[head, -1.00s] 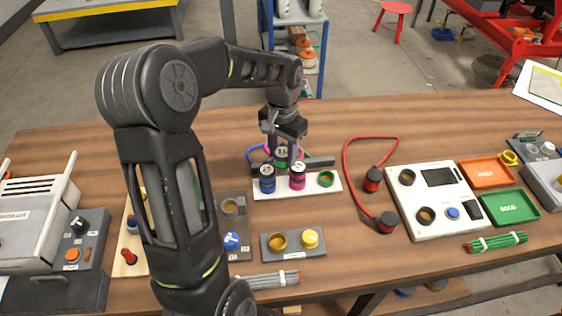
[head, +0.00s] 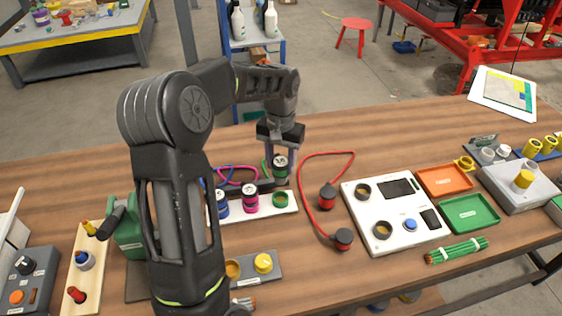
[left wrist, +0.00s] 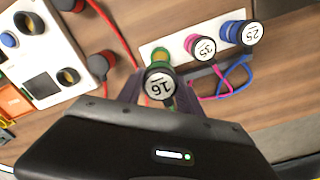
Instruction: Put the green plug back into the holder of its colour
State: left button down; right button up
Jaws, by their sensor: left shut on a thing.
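The green plug (head: 281,170), with a black cap, is held upright between the fingers of my left gripper (head: 284,165). In the left wrist view its cap (left wrist: 160,84) reads 16, and the gripper (left wrist: 160,98) is shut around it. The white holder strip (head: 237,216) has an empty green ring (head: 281,199) at its right end. The plug is above and a little behind that ring, apart from it. In the left wrist view the green ring (left wrist: 160,55) is partly hidden by the plug. My right gripper is not in view.
A blue plug (head: 222,205) and a magenta plug (head: 250,197) stand in the strip, left of the green ring. A red cable with two black-and-red plugs (head: 327,197) lies to the right, before the white panel (head: 407,233). A grey block with yellow rings (head: 263,263) is in front.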

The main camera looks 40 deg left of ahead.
aim_at(281, 183)
pick_arm(q)
jog(key=shift+f+b, duration=2)
jog(key=shift+f, duration=0.9)
jog(key=shift+r, duration=0.2)
jog(key=shift+f+b, duration=1)
jog(key=shift+f, duration=0.75)
jog(key=c, duration=0.7)
grip_release()
jog(key=shift+r, duration=0.2)
notch_tip(281, 183, up, 8)
jog(key=shift+f+b, duration=0.25)
jog(key=shift+b, duration=0.1)
